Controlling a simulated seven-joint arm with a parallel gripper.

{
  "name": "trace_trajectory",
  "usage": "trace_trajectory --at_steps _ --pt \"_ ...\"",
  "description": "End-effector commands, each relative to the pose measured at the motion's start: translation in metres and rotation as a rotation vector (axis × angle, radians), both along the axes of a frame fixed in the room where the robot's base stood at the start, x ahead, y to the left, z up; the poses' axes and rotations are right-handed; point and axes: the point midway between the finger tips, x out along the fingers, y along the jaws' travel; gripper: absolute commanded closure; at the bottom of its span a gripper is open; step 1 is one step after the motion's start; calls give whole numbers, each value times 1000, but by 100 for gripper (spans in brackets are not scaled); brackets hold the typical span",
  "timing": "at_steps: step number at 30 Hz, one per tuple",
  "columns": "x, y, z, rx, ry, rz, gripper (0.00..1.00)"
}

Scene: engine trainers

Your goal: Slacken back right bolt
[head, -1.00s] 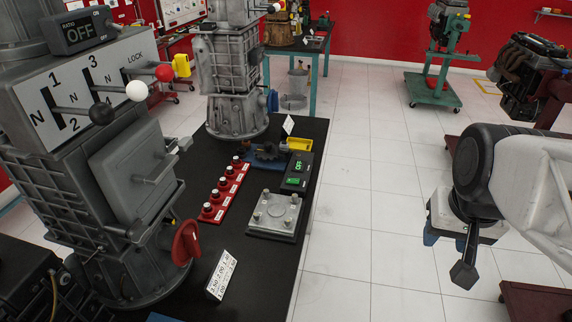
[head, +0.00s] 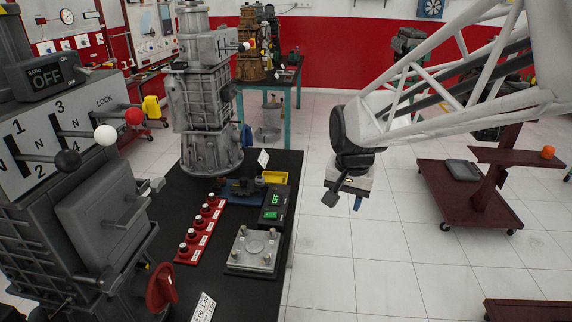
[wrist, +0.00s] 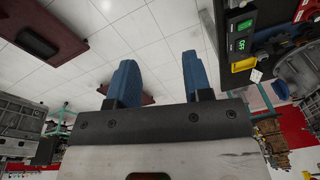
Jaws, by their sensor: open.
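A square metal plate (head: 250,266) with a bolt near each corner lies on the black-topped table, in the head view. The back right bolt (head: 272,233) stands upright at the plate's far right corner. My gripper (head: 345,200) hangs in the air over the floor, right of the table and apart from the plate. In the wrist view, the blue fingers of my gripper (wrist: 160,75) are spread apart with nothing between them. The bolts cannot be made out in the wrist view.
Left of the plate is a red strip of knobs (head: 203,230). Behind it are a box with green displays (head: 273,207) and a yellow tray (head: 275,177). A tall grey gearbox (head: 205,100) stands farther back. White floor (head: 325,260) is clear right of the table.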

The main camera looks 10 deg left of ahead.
Motion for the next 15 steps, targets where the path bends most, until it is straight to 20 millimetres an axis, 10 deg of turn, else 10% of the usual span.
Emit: trace_trajectory --at_steps 15 --pt "82 95 -49 9 52 -95 54"
